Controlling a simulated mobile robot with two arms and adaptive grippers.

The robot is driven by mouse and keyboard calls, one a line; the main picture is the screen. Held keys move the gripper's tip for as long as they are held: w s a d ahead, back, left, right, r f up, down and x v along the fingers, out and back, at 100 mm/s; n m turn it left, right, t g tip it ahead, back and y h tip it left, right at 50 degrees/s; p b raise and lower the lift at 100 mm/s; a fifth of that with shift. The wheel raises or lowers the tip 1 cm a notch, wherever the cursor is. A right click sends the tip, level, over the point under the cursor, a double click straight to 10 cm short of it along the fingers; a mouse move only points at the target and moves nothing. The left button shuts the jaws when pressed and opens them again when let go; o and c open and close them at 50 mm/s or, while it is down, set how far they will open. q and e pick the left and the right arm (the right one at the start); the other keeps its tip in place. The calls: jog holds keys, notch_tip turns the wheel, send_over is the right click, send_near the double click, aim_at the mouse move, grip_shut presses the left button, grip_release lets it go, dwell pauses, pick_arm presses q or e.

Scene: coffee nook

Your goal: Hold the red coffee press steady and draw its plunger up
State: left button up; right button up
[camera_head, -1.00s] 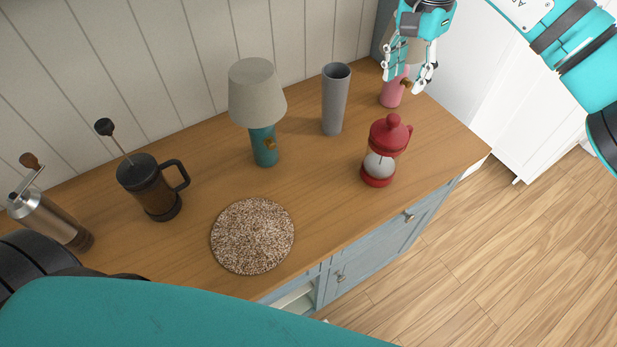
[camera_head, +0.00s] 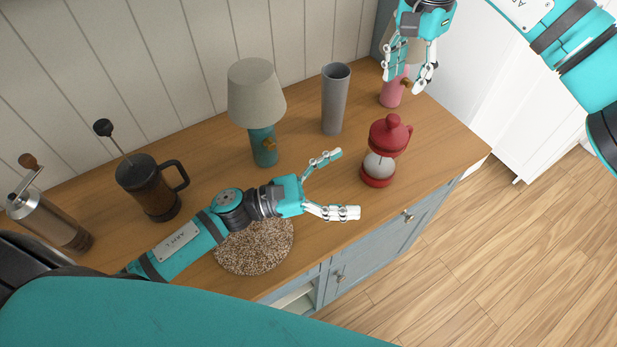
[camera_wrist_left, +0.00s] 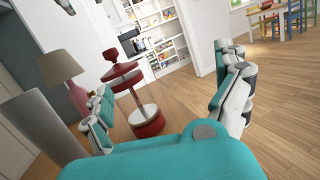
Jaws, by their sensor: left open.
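The red coffee press (camera_head: 378,172) stands upright on the wooden counter, right of centre in the head view, with a red lid and knob on top and a red base. It also shows in the left wrist view (camera_wrist_left: 147,121), beyond and between the fingers. My left gripper (camera_head: 350,183) is open and empty, just left of the press, its fingers pointing toward it and apart from it. My right gripper (camera_head: 409,85) hangs at the upper right, in front of the pink lamp and beyond the press. Its fingers are spread apart with nothing seen between them.
A grey vase (camera_head: 335,98) and a teal lamp (camera_head: 263,143) stand behind my left gripper. A pink lamp (camera_head: 391,95) is partly hidden by my right gripper. A speckled mat (camera_head: 262,258) lies under my left arm. A dark press (camera_head: 147,187) and a grinder (camera_head: 45,218) stand left.

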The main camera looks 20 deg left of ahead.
aim_at(380, 155)
pick_arm(q)
jog(key=a+f+n+y, duration=0.1)
jog(key=a+f, duration=0.1)
jog(key=w+a+f+n+t+y, duration=0.1)
jog(key=a+f, duration=0.1)
jog(key=a, duration=0.1)
jog(key=w+a+f+n+y, duration=0.1)
jog(key=a+f, duration=0.1)
jog(key=shift+w+a+t+y, duration=0.1)
jog(key=shift+a+t+y, duration=0.2)
jog(key=shift+t, duration=0.1)
jog(key=x, duration=1.7)
jog(key=shift+w+d, duration=0.15)
jog(key=shift+d, duration=0.1)
